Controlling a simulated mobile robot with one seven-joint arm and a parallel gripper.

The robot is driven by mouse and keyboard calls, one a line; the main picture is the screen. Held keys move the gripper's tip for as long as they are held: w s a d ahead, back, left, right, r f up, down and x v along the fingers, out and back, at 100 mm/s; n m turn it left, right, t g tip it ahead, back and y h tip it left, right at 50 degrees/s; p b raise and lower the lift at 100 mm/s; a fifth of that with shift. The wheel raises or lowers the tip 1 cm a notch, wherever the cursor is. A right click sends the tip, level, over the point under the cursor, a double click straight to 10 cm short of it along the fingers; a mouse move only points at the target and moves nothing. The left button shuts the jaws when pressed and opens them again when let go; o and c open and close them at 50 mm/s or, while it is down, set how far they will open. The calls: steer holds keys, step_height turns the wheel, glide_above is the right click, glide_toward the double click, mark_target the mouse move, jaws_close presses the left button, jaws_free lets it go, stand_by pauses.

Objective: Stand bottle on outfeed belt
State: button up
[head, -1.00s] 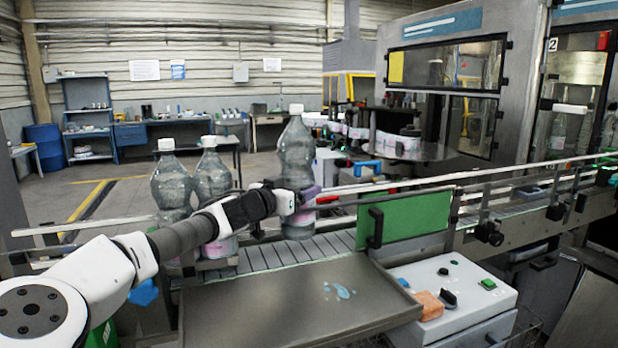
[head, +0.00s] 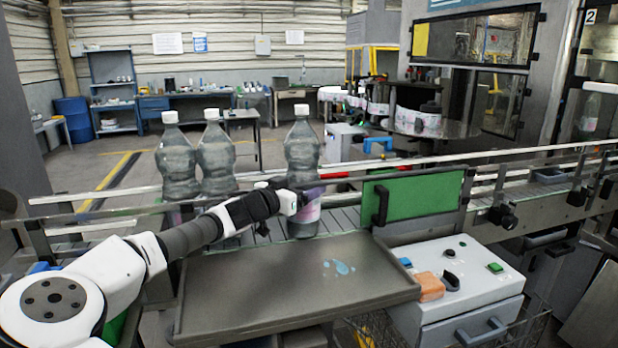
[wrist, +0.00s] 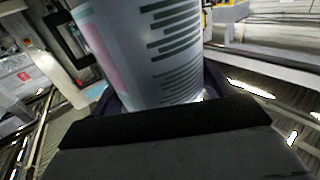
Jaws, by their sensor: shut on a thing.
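My gripper (head: 287,203) is shut on a clear ribbed bottle (head: 302,155) with a white cap. The bottle is upright at the outfeed belt (head: 340,218), over its near part; I cannot tell whether its base touches the slats. In the wrist view the bottle's printed label (wrist: 150,50) fills the upper middle, above the dark gripper body; the fingertips are mostly hidden behind it. Two similar bottles, one at the far left (head: 177,160) and one beside it (head: 216,158), stand upright on the belt to the left of the held bottle.
A metal tray (head: 290,285) lies in front of the belt. A green panel (head: 425,196) stands at the belt's near edge on the right. A control box (head: 465,275) with an orange block (head: 429,287) is at the lower right. Guide rails (head: 110,210) run along the belt.

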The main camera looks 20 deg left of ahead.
steer(key=shift+s+a+r, duration=0.1)
steer(key=shift+a+r, duration=0.05)
steer(key=shift+r, duration=0.15)
steer(key=shift+f, duration=0.2)
steer(key=o, duration=1.6)
steer(key=shift+f, duration=0.25)
steer(key=o, duration=0.4)
steer(key=shift+r, duration=0.1)
